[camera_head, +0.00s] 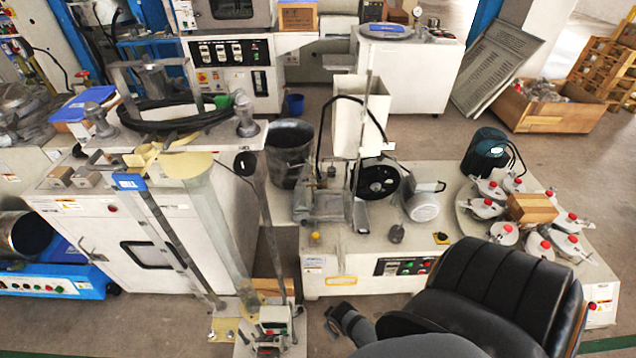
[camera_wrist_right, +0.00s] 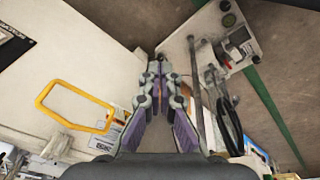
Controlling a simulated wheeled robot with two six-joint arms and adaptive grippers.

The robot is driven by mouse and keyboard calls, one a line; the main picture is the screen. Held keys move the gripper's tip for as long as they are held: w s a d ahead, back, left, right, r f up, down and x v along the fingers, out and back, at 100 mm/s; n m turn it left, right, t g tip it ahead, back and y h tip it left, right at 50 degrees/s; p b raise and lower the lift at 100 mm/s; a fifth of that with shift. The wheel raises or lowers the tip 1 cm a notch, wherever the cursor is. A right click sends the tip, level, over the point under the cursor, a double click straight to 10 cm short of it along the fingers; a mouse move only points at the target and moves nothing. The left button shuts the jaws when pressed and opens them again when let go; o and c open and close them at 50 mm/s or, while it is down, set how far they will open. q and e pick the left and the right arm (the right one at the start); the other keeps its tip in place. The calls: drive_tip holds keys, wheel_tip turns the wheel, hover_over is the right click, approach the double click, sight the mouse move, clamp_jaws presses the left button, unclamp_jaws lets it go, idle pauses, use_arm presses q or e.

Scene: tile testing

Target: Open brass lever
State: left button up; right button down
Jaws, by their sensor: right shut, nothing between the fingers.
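I cannot tell for sure which part is the brass lever. A brass-coloured flat piece (camera_head: 145,156) lies on top of the white cabinet at left in the head view. A yellow bar handle (camera_head: 341,281) is on the front of the middle white machine; it also shows at left in the right wrist view (camera_wrist_right: 42,103). My right arm's dark end (camera_head: 348,320) shows low in the head view. My left gripper is not in view.
A black padded chair (camera_head: 515,285) blocks the lower right. The white cabinet (camera_head: 110,245) stands at left, and a dark bin (camera_head: 290,150) behind. A strip of floor is clear in front.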

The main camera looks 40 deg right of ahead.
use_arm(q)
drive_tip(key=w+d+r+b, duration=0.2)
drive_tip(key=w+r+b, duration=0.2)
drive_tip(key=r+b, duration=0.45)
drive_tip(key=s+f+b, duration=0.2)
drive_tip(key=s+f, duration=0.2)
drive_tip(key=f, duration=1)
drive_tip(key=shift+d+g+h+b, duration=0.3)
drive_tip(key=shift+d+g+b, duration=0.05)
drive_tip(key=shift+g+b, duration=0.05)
use_arm(e)
drive_tip(key=w+d+r+n+t+h, duration=0.5)
drive_tip(key=w+d+r+n, duration=0.1)
drive_tip(key=w+r+n, duration=0.4)
drive_tip(key=w+d+r+n+t+h, duration=0.4)
drive_tip(key=w+d+r+n+t, duration=0.2)
drive_tip(key=w+r+n, duration=0.4)
drive_tip(key=shift+w+d+r+n+h, duration=0.25)
drive_tip(key=shift+w+n+h, duration=0.15)
drive_tip(key=shift+w+n, duration=0.65)
drive_tip(key=shift+s, duration=0.15)
